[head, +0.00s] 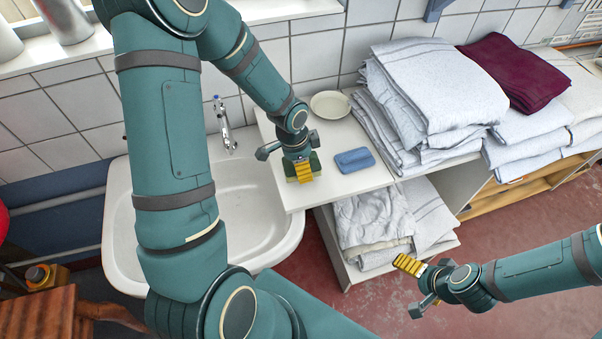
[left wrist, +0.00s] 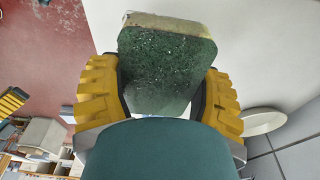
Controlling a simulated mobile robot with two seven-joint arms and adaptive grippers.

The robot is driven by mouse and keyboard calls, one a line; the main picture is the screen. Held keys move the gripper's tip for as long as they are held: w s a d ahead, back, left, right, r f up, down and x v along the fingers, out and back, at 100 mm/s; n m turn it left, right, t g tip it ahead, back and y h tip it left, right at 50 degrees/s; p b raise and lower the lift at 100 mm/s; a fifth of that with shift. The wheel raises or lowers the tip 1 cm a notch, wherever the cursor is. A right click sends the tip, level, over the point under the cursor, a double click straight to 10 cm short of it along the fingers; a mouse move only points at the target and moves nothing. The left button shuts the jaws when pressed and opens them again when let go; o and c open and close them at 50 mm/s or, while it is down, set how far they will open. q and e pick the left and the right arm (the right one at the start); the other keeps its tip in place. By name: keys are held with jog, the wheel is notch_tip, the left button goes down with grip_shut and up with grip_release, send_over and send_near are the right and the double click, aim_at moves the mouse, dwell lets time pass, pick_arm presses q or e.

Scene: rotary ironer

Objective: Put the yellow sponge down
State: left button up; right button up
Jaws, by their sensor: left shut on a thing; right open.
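The sponge (left wrist: 168,70) shows in the left wrist view with a dark green scouring face and a pale yellow edge. My left gripper (left wrist: 160,92) is shut on it, with a yellow finger on each side. In the head view my left gripper (head: 303,175) is over the left end of the white counter (head: 350,185), and green edges of the sponge (head: 314,160) show around its fingers. I cannot tell whether the sponge touches the counter. My right gripper (head: 410,268) is open and empty at the lower right, over the red floor.
A blue sponge-like block (head: 354,160) lies just right of my left gripper. A pale round dish (head: 330,104) stands behind. The white sink (head: 255,205) is to the left. Folded towels (head: 435,85) pile up to the right, with a dark red one (head: 513,72) on top.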

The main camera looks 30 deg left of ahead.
aim_at(293, 164)
pick_arm(q)
notch_tip(293, 164, down, 4)
dwell(0.4)
jog(key=shift+f+b, duration=0.1)
jog(key=shift+b, duration=0.3)
jog(key=o, duration=0.8)
jog(key=r, duration=0.4)
jog(key=s+a+r+p, duration=0.1)
jog(key=r, duration=0.4)
jog(key=r+p, duration=0.1)
jog(key=r, duration=0.3)
jog(key=shift+s+a+r, duration=0.25)
jog(key=shift+r, duration=0.05)
